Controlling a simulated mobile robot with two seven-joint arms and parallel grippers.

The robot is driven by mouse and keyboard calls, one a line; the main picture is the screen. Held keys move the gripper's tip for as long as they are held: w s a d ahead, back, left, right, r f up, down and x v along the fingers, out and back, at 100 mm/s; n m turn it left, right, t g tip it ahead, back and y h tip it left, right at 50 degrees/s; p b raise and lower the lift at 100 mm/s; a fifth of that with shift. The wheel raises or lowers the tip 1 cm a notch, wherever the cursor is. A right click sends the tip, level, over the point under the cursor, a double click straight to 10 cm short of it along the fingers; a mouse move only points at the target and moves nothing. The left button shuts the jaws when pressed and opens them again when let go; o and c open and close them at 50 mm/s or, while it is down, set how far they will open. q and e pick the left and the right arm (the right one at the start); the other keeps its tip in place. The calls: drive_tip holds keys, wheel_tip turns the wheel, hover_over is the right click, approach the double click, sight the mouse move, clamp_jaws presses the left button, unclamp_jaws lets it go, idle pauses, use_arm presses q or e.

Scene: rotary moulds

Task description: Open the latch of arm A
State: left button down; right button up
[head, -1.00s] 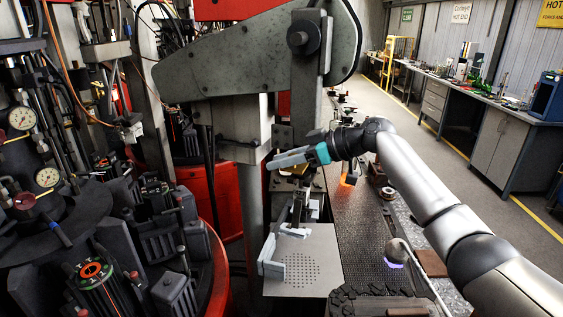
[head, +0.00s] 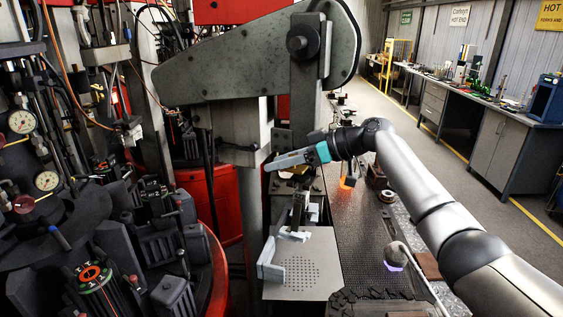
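My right arm comes in from the right, and its gripper (head: 284,161) hangs over the area between the rotary machine and the dark conveyor. Its pale fingers point left and overlap from this side, so the gap between them cannot be judged. No object shows clearly in them. At the left is the rotary table with dark ribbed moulds (head: 158,245). One mould carries a round black, red and green marker (head: 92,275). I cannot make out which part is arm A or its latch. My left gripper is not in view.
A perforated metal plate (head: 310,285) with pale brackets (head: 270,262) lies below the gripper. A big grey machine arm (head: 235,60) spans above. The dark conveyor (head: 350,235) runs to the right. Pressure gauges (head: 47,180) stand at far left. The aisle floor is free.

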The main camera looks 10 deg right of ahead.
drive_tip(key=shift+o, duration=0.6)
drive_tip(key=shift+d, duration=0.1)
drive_tip(key=shift+s+d+r, duration=0.1)
drive_tip(key=shift+d, duration=0.05)
drive_tip(key=b+v, duration=0.4)
drive_tip(key=v, duration=1)
drive_tip(key=shift+s+d+r, duration=0.15)
drive_tip(key=shift+s+d, duration=0.1)
